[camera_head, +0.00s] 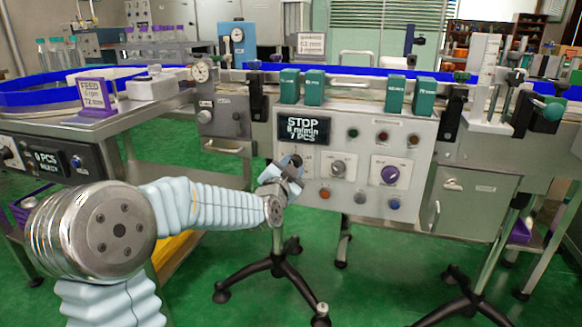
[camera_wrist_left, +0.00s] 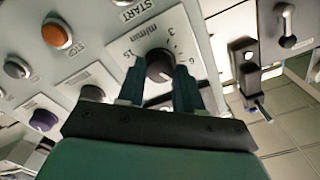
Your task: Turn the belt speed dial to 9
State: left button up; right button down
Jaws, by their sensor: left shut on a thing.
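The belt speed dial (camera_wrist_left: 159,62) is a dark round knob on a pale plate marked m/min, with a scale of numbers around it, in the left wrist view. My left gripper (camera_wrist_left: 160,80) is shut on it, one finger on each side. In the head view this gripper (camera_head: 288,172) reaches the left part of the control panel (camera_head: 425,150), just below the black display, and mostly covers the dial. The display (camera_head: 303,130) shows STOP and smaller lines that seem to read 8 m/min and 7 PCS. The pointer's exact setting is unclear. My right gripper is not in view.
A grey selector (camera_head: 338,168), a purple knob (camera_head: 390,175) and several push buttons share the panel. Green blocks (camera_head: 314,88) stand along its top edge. A grey table (camera_head: 110,122) with a FEED sign (camera_head: 93,94) is at left. Tripod feet stand on the green floor.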

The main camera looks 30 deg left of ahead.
pick_arm(q)
jog(key=m+p, duration=0.1)
jog(key=m, duration=0.4)
jog(key=shift+f, duration=0.1)
dwell(0.4)
jog(key=o, duration=1)
jog(key=shift+o, duration=0.2)
jog(key=shift+s, duration=0.15)
jog(key=v, duration=1.3)
jog(key=shift+s+d, duration=0.2)
jog(key=shift+s, duration=0.05)
